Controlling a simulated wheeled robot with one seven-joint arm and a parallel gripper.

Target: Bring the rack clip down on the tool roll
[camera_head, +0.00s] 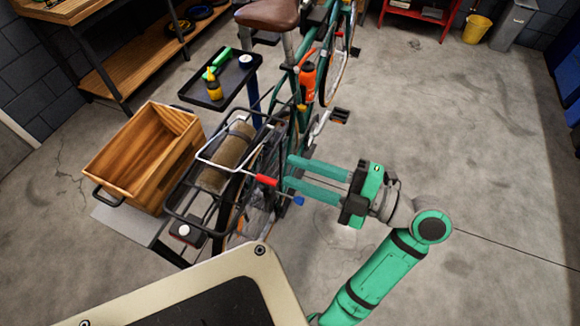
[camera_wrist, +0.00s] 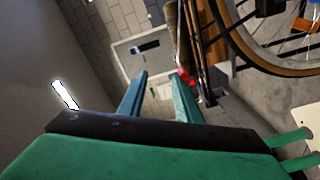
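The tool roll (camera_head: 228,158), a brown cylinder, lies on the black wire rack (camera_head: 182,212) behind the bike's saddle. The rack clip (camera_head: 222,167) is a silver wire loop with a red tip (camera_head: 265,181); its wire crosses the roll in the picture, but I cannot tell whether it touches. My gripper (camera_head: 289,172) is open and empty, its two green fingers pointing left, just right of the red tip. In the wrist view, a red part (camera_wrist: 184,76), apparently that tip, shows by the right fingertip, outside the gap of my gripper (camera_wrist: 160,76).
A wooden crate (camera_head: 128,168) stands left of the rack. A black tray (camera_head: 238,82) with a yellow bottle and green item is behind it. The bike frame (camera_head: 283,95) carries an orange bottle (camera_head: 307,82). A blue-tipped part (camera_head: 299,201) sits below my fingers.

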